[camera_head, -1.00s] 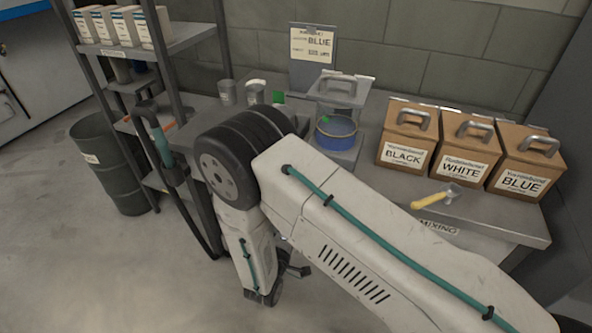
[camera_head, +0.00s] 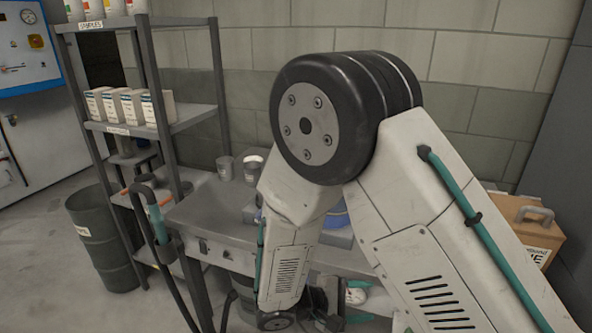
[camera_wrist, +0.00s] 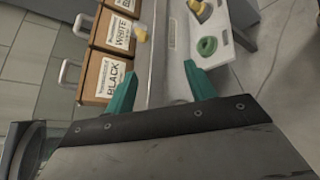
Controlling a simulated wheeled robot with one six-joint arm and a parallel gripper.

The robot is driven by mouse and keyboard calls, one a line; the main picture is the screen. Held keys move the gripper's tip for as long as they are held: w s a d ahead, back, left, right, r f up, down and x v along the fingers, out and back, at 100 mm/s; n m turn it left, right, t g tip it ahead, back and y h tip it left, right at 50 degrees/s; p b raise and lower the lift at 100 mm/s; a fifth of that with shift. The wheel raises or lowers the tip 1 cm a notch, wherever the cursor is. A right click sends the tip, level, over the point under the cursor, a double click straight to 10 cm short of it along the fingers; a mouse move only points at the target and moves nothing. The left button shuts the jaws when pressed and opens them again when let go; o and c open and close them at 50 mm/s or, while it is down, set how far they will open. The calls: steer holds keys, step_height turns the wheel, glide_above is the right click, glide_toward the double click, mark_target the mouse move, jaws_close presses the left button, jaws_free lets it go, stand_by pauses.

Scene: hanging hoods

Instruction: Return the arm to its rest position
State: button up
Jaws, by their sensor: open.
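My arm fills the middle and right of the head view, bent at a large black joint, with its forward link hanging down in front of the bench. In the wrist view, my gripper (camera_wrist: 162,86) shows two teal fingers spread apart with nothing between them. Past the fingers are the bench edge and a pale grey tray-like surface (camera_wrist: 183,65). A green ring (camera_wrist: 207,46) and yellow pieces lie on that surface.
Boxes marked BLACK (camera_wrist: 105,79) and WHITE (camera_wrist: 118,34) stand beside a yellow-handled tool (camera_wrist: 140,32). A shelf rack (camera_head: 165,120), a dark drum (camera_head: 103,240) and a hose stand left of the bench (camera_head: 205,212). Floor at lower left is clear.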

steer(key=s+d+r+m+y, duration=0.3)
steer(key=s+r, duration=0.3)
steer(key=r, duration=0.2)
steer(key=s+d+r+m+g+y, duration=0.1)
steer(key=s+d+r+m+y, duration=0.3)
steer(key=r, duration=0.5)
steer(key=s+d+r+m+g+y, duration=0.1)
steer(key=s+d+r+m+y, duration=0.2)
steer(key=s+d+r+y, duration=0.2)
steer(key=s+r+y, duration=0.2)
steer(key=s+r, duration=0.1)
steer(key=s, duration=0.1)
steer(key=shift+r+m, duration=0.35)
steer(key=shift+m, duration=0.05)
